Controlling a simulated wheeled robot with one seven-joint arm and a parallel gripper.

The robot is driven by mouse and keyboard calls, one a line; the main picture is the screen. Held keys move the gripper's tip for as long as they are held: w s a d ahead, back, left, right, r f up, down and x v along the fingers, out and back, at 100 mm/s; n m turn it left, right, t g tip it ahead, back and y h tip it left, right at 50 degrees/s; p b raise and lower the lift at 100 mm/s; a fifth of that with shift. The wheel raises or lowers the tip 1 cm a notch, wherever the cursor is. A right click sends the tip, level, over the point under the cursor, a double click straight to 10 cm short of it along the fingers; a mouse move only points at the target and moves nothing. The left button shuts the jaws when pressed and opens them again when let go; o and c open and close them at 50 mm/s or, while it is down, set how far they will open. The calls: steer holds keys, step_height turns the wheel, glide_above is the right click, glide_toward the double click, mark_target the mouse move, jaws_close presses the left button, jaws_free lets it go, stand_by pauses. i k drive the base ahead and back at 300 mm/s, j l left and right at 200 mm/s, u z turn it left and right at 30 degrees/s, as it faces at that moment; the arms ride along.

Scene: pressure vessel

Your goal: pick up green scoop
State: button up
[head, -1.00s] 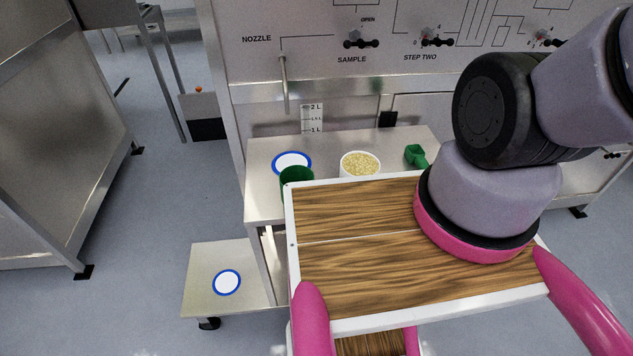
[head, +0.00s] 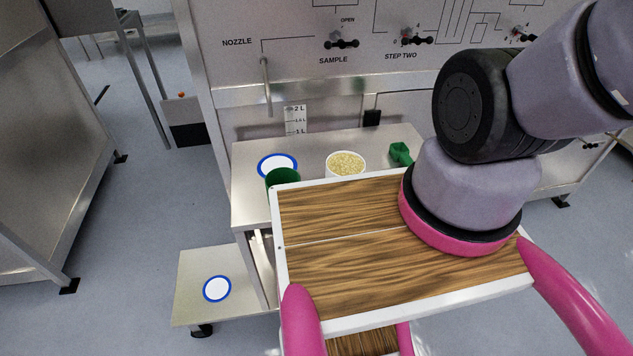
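The green scoop (head: 401,153) lies on the steel shelf (head: 245,206) of the machine, to the right of a white tub. My arm's base stands between the camera and the shelf's right side, close to the scoop in the picture, and may hide part of the scoop. My gripper is outside the view, so its distance to the scoop and its opening do not show.
A white tub of yellowish grains (head: 346,164) and a green container (head: 283,179) stand on the shelf near a blue-ringed white disc (head: 277,165). A nozzle pipe (head: 267,88) hangs above. A lower platform (head: 202,267) bears another blue-ringed disc (head: 217,289). A steel cabinet (head: 50,170) stands left.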

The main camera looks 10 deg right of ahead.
mark_target(407, 163)
steer(key=k, duration=0.4)
steer(key=k+z, duration=0.1)
steer(key=z, duration=0.3)
steer(key=k+z, duration=0.1)
steer(key=z, duration=0.3)
steer(key=l+z, duration=0.1)
steer(key=z, duration=0.3)
steer(key=j+z, duration=0.15)
steer(key=j, duration=0.3)
steer(key=k+j+z, duration=0.15)
steer(key=j, duration=0.25)
steer(key=k+j+z, duration=0.15)
steer(key=j, duration=0.25)
steer(key=k+j+z, duration=0.15)
steer(key=j, duration=0.25)
steer(key=k+j, duration=0.1)
steer(key=j, duration=0.55)
steer(key=k, duration=0.05)
